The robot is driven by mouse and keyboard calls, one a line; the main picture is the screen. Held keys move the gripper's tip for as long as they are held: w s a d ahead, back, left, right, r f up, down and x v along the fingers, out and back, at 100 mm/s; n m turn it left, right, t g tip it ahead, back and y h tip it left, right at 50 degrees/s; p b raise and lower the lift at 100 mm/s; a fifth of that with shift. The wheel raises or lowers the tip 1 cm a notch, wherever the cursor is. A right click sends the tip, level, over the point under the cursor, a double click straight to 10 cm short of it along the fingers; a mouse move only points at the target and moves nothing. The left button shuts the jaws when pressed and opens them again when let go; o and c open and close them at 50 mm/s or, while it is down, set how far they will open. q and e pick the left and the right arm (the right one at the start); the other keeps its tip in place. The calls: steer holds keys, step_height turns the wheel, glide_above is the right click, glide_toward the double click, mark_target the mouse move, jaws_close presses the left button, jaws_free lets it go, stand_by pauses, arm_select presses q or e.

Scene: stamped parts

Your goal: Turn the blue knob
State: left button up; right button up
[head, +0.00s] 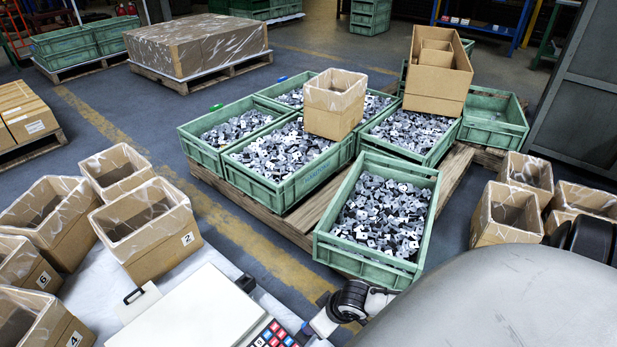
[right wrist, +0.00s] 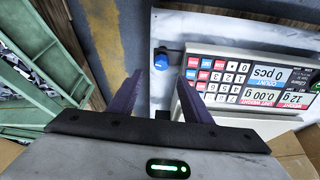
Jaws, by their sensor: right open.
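My left gripper is not in view.
The scale display reads 0 pcs, 0.00 g and 12 g. Open cartons (head: 150,228) stand left of the scale. Green crates (head: 333,247) of stamped metal parts sit on a pallet beyond it. More cartons (head: 507,215) stand at right.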

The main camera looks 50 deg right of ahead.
steer(key=b+x, duration=0.4)
steer(key=x, duration=0.4)
steer(key=shift+a+b, duration=0.15)
steer(key=shift+b, duration=0.15)
steer(key=shift+w+f+b, duration=0.25)
steer(key=shift+f+b, duration=0.1)
steer(key=shift+f, duration=0.2)
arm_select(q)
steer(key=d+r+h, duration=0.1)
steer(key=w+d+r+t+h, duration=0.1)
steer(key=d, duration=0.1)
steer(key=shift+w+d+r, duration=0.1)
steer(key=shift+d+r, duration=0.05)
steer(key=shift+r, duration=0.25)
arm_select(e)
steer(key=shift+c, duration=0.3)
steer(key=c, duration=1)
